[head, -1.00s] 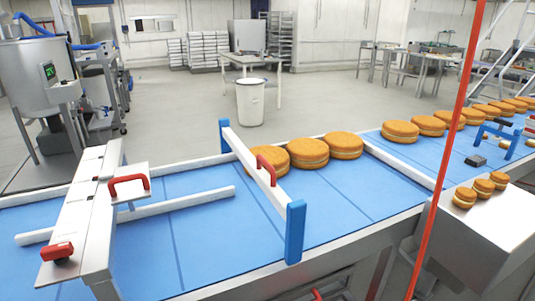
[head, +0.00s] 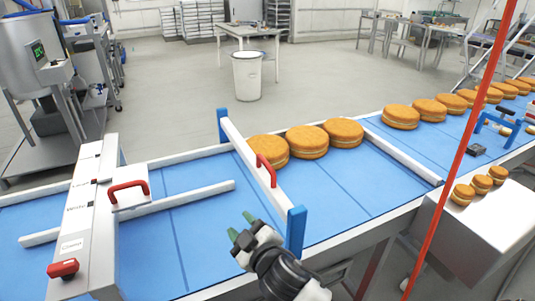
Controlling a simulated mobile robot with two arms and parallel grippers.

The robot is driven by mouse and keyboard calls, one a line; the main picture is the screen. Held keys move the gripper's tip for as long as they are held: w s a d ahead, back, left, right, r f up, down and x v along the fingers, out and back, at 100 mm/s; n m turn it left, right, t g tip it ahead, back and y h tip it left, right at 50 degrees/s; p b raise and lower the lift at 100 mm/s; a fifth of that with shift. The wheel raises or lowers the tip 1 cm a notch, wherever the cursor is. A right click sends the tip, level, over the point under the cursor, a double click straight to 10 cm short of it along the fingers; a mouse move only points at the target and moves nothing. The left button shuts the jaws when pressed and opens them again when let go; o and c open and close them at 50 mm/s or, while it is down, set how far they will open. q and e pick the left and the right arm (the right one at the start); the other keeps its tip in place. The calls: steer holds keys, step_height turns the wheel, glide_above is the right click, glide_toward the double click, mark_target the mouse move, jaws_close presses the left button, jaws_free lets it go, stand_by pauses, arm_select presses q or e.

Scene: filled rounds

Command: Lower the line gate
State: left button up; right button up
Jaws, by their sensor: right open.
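The line gate (head: 243,146) is a white bar across the blue conveyor between two blue posts, with a red handle (head: 266,170) on its side. The bar sits near the top of the front post (head: 296,230), above the belt. My right gripper (head: 240,226) is open and empty, with green fingertips. It is over the belt in front of the gate, below and left of the handle in the picture, and apart from it. My left gripper is not in view.
Filled rounds (head: 307,141) sit on the belt just right of the gate, with more (head: 400,116) farther upstream. A white machine with a red handle (head: 128,194) spans the belt at left. A slanting red pole (head: 455,140) stands at right. The belt left of the gate carries a white rail (head: 178,201).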

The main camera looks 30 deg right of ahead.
steer(key=w+a+r+n+t+y, duration=0.1)
steer(key=a+r+n+y, duration=0.2)
steer(key=r+n+y, duration=0.3)
steer(key=w+a+r+n+t+y, duration=0.1)
steer(key=a+r+n+t+y, duration=0.2)
steer(key=r, duration=0.5)
steer(key=n+g+h, duration=0.8)
steer(key=n+g, duration=0.9)
steer(key=n, duration=0.1)
glide_toward(266, 161)
steer(key=p+x, duration=0.3)
steer(key=x, duration=0.4)
steer(key=shift+w+a+f+p, duration=0.1)
steer(key=shift+w+f+p, duration=0.05)
steer(key=shift+f+p, duration=0.2)
steer(key=shift+w+f, duration=0.2)
steer(key=shift+f, duration=0.3)
